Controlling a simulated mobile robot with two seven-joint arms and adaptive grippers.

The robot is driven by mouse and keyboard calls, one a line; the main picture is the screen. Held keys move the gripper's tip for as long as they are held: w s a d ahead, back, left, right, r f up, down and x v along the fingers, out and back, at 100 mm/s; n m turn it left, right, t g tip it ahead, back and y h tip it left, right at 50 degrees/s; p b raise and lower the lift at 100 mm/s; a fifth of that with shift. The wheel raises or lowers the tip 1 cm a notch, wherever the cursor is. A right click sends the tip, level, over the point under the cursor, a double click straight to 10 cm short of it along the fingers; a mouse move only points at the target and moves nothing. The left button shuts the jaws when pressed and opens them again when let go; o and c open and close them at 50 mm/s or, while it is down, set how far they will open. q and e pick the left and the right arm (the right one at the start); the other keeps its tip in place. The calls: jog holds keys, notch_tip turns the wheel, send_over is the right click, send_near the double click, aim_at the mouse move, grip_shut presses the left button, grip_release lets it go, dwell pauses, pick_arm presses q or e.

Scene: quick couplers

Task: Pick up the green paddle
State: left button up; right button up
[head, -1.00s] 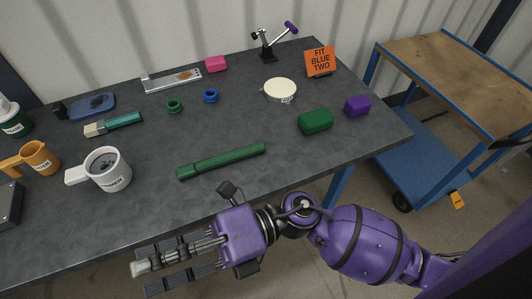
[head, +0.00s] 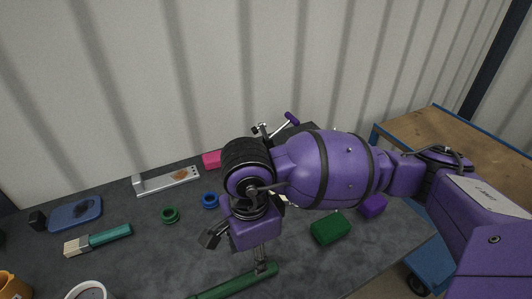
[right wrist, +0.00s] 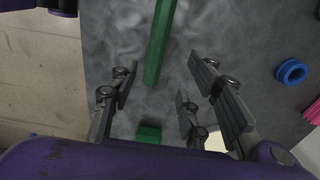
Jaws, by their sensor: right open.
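The green paddle (head: 235,284), a long slim dark-green bar, lies flat on the dark table at the bottom of the head view, its near end cut off by the frame edge. In the right wrist view the green paddle (right wrist: 158,42) runs from the top edge down to between the finger tips. My right gripper (head: 263,262) points down over the paddle's far end. In the right wrist view the right gripper (right wrist: 163,72) is open, with fingers on both sides of the bar and nothing held. Whether the fingers touch the table I cannot tell. My left gripper is not in view.
A green block (head: 330,229) and a purple block (head: 372,206) lie right of the gripper. Blue ring (head: 210,200), green ring (head: 170,214), brush (head: 97,240) and metal bracket (head: 166,180) lie to the left. A cart (head: 455,130) stands at the right.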

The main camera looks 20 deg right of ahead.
aim_at(229, 288)
jog(key=f, duration=0.3)
jog(key=shift+s+f, duration=0.1)
jog(key=shift+s, duration=0.3)
notch_tip(229, 288, down, 4)
jog(key=shift+r, duration=0.2)
jog(key=shift+f, duration=0.25)
jog(key=shift+w, duration=0.1)
jog(key=c, duration=0.9)
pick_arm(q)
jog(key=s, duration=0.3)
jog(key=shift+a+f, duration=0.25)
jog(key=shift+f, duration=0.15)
pick_arm(e)
grip_shut()
